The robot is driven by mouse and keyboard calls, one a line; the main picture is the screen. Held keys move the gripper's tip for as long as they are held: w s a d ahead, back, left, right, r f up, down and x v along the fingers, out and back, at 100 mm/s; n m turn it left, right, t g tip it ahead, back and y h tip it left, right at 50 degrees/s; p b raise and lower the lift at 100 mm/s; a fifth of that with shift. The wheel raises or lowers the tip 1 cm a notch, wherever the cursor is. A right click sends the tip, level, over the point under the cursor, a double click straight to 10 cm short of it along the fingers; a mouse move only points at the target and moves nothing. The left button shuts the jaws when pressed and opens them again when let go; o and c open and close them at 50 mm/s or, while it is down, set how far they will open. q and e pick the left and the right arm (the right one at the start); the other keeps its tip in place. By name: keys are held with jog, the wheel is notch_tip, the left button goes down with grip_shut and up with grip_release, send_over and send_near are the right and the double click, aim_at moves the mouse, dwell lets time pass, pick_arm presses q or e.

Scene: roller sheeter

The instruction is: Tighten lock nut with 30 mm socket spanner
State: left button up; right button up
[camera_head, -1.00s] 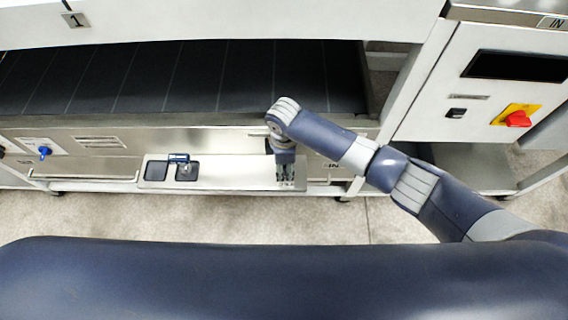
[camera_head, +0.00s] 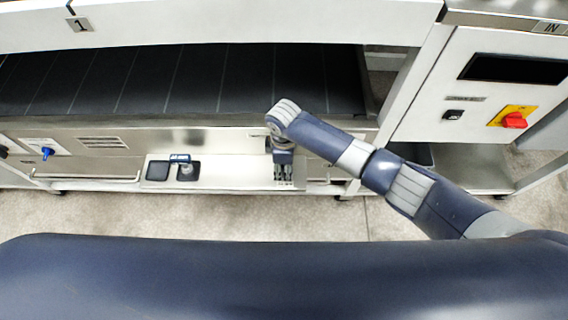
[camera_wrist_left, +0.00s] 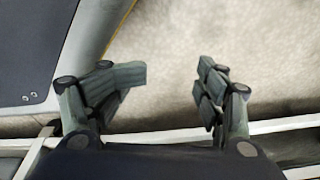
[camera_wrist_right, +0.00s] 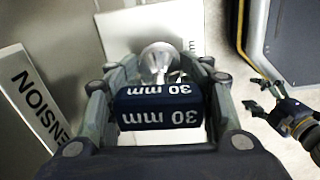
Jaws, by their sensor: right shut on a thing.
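The 30 mm socket spanner (camera_wrist_right: 165,112) shows in the right wrist view as a dark blue handle marked "30 mm". My right gripper (camera_wrist_right: 160,95) is shut on this handle. A shiny rounded metal part (camera_wrist_right: 159,58) shows just beyond the handle. In the head view my right gripper (camera_head: 284,177) hangs over the right part of a pale shelf (camera_head: 235,173) at the machine's front. My left gripper (camera_wrist_left: 172,85) is open and empty over the floor in the left wrist view. I cannot make out the lock nut in any view.
Another blue-handled tool (camera_head: 180,158) stands at a dark recess in the shelf, beside an empty dark recess (camera_head: 157,171). A blue knob (camera_head: 47,152) is at the machine's left. A panel with a red switch (camera_head: 513,120) is at the right. A label ending in "ENSION" (camera_wrist_right: 37,98) is close by.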

pick_arm(q)
jog(key=shift+s+a+f, duration=0.15)
jog(key=shift+s+f, duration=0.15)
jog(key=shift+s, duration=0.15)
